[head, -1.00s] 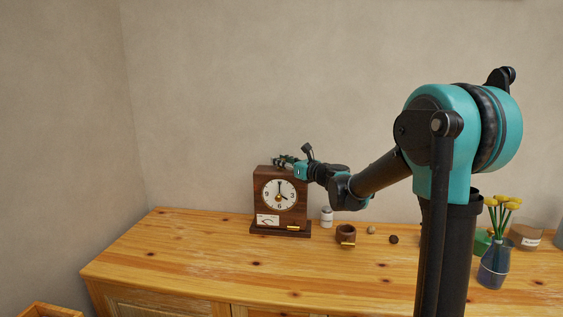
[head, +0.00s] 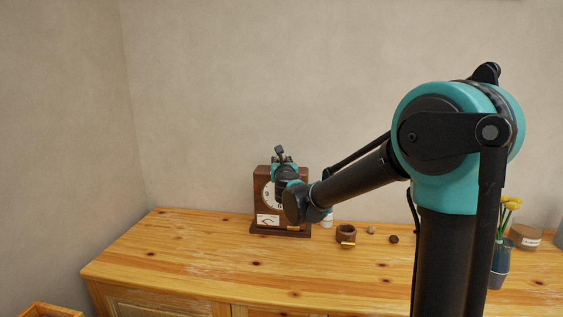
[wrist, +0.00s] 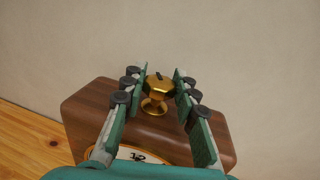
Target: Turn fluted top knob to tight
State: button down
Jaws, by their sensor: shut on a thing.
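A wooden clock (head: 261,186) with a white dial stands on the cabinet top, and my arm covers much of its face in the head view. In the wrist view I look over the top of the clock (wrist: 90,105) from the front. A brass faceted knob (wrist: 156,89) with a dark mark on it stands on a flared brass foot on the clock's top. My gripper (wrist: 161,74) has one green finger on each side of the knob and is shut on it. In the head view my gripper (head: 283,159) is at the clock's top, and the knob is hidden.
The wooden cabinet top (head: 200,250) is clear in front of the clock. To the clock's right are a small white jar (head: 327,219), a brown cup (head: 346,232) and two small round things. A vase of yellow flowers (head: 501,262) stands far right. The wall is close behind.

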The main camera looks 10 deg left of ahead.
jog(key=shift+m+h, duration=0.6)
jog(key=shift+h, duration=0.7)
jog(key=c, duration=1.1)
grip_release()
jog(key=shift+c, duration=0.2)
jog(key=shift+s, duration=0.1)
jog(key=s, duration=1.1)
jog(key=shift+s+d, duration=0.2)
jog(key=shift+s, duration=0.2)
jog(key=shift+s, duration=0.1)
